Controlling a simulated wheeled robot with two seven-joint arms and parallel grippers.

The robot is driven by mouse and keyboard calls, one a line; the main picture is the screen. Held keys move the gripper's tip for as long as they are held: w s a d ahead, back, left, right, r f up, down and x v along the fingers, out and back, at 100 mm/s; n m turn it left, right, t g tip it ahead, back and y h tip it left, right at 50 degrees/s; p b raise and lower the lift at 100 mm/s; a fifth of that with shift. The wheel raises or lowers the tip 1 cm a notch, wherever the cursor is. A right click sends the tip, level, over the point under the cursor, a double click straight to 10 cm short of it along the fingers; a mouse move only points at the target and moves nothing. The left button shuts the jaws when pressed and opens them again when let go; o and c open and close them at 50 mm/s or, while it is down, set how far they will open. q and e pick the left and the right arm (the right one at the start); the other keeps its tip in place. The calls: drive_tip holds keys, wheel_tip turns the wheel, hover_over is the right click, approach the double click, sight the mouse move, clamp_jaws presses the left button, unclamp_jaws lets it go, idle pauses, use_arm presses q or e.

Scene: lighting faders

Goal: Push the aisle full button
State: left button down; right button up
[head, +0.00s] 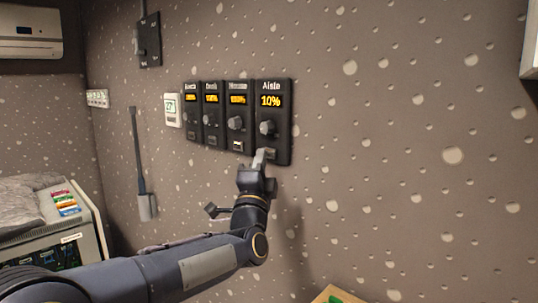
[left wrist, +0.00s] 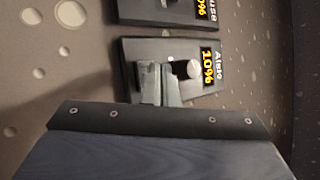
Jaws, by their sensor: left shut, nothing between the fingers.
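The Aisle fader panel (head: 281,118) is the rightmost of a row of black wall panels. Its orange display reads 10%, and a round grey knob (head: 267,127) sits below the display. My left gripper (head: 260,156) is shut and empty, its fingertips at the lower part of the Aisle panel, just below the knob. In the left wrist view the Aisle panel (left wrist: 133,52) appears turned sideways, with the shut fingers (left wrist: 152,75) in front of its lower part beside the knob (left wrist: 186,69). The fingers hide the panel's button area, and I cannot tell whether they touch it. My right gripper is not in view.
Other fader panels (head: 236,138) stand directly left of the Aisle panel, with a small white thermostat (head: 172,110) beyond them. A long grey fixture (head: 140,165) hangs on the wall further left.

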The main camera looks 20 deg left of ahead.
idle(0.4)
use_arm(q)
drive_tip(key=shift+w+d, duration=0.2)
drive_tip(key=shift+w, duration=0.2)
drive_tip(key=shift+s, duration=0.1)
drive_tip(key=shift+s+a, duration=0.2)
drive_tip(key=shift+s, duration=0.1)
drive_tip(key=s+a+b, duration=0.1)
drive_tip(key=s+a, duration=0.1)
drive_tip(key=s, duration=0.3)
drive_tip(key=shift+s+a+b, duration=0.15)
drive_tip(key=shift+s+b, duration=0.15)
drive_tip(key=shift+b, duration=0.05)
idle(0.6)
